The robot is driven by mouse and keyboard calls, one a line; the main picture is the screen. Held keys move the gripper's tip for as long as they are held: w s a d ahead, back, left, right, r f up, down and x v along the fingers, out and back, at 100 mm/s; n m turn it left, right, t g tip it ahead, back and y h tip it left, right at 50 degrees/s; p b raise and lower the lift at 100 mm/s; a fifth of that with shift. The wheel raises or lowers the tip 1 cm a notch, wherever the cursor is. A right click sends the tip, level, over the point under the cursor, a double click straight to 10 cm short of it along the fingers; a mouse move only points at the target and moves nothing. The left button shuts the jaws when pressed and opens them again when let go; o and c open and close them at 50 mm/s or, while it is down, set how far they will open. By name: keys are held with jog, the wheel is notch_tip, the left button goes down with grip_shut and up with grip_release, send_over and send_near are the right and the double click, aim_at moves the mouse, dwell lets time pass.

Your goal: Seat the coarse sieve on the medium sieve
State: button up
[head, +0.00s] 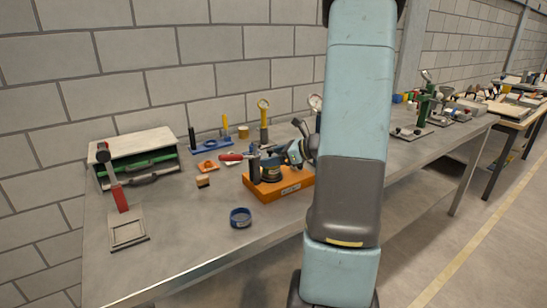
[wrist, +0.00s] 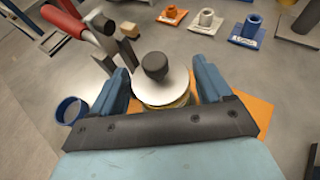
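My gripper (wrist: 160,68) has its two blue fingers wide apart, one on each side of a round stack. The stack has a pale disc (wrist: 146,88) with a dark knob (wrist: 155,66) on top and a brass-coloured ring (wrist: 166,104) under it. A narrow gap seems to show beside each finger. In the head view my gripper (head: 268,168) is over the orange base (head: 285,188). A blue ring, sieve-like (head: 240,217), lies apart on the bench; it also shows at left in the wrist view (wrist: 71,109). I cannot tell which ring is coarse or medium.
A red-handled tool (wrist: 66,22) stands close to the left finger. A grey case (head: 137,150) and a red-handled square frame (head: 128,233) are at the left. A blue rack (head: 212,147) stands at the back. The bench front is mostly clear.

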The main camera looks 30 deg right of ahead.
jog(key=shift+o, duration=1.2)
jog(key=v, duration=1.3)
jog(key=shift+s+d, duration=0.25)
jog(key=shift+d, duration=0.15)
